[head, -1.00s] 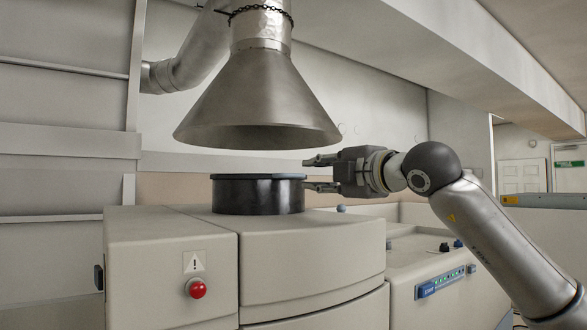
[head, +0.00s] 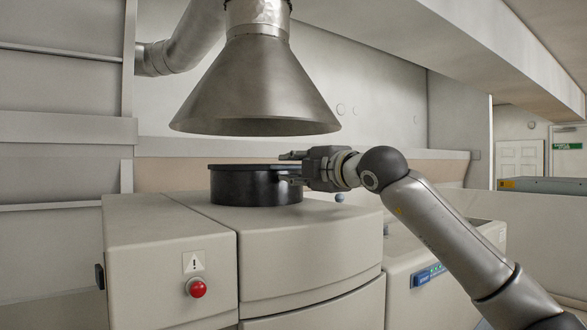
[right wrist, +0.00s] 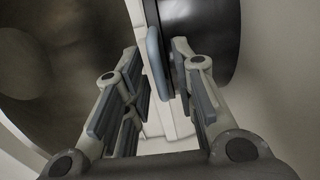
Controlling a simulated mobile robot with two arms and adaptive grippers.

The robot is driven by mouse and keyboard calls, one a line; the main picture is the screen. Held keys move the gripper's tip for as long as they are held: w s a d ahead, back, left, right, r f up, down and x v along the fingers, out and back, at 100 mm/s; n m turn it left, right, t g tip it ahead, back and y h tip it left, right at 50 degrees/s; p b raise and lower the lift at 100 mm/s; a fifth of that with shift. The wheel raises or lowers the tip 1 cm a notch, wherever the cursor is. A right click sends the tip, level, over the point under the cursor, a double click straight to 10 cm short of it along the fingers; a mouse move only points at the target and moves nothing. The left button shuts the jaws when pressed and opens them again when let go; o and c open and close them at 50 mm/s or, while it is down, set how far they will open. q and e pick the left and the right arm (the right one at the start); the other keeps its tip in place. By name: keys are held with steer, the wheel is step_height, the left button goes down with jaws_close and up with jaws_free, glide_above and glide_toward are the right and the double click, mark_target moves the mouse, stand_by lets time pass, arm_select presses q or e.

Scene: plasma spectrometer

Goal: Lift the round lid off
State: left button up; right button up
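The round lid (head: 250,167) is a flat dark disc on top of a short black cylinder (head: 248,190), which stands on the beige spectrometer. My right gripper (head: 285,168) is at the right side of the lid, one finger above the lid's level and one below it. In the right wrist view, the lid's blue-grey edge (right wrist: 157,62) stands between the open fingers (right wrist: 160,78), and the dark cylinder (right wrist: 205,40) is behind the right finger. I see a gap on the left finger's side; contact with the other finger I cannot tell. My left gripper is out of view.
A metal exhaust hood (head: 255,90) hangs close above the lid, leaving limited room. The beige spectrometer (head: 300,245) has a red button (head: 197,288) at the front. A lower section with a blue panel (head: 428,276) is to the right.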

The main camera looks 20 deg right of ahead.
jaws_close()
steer(key=shift+r, duration=0.1)
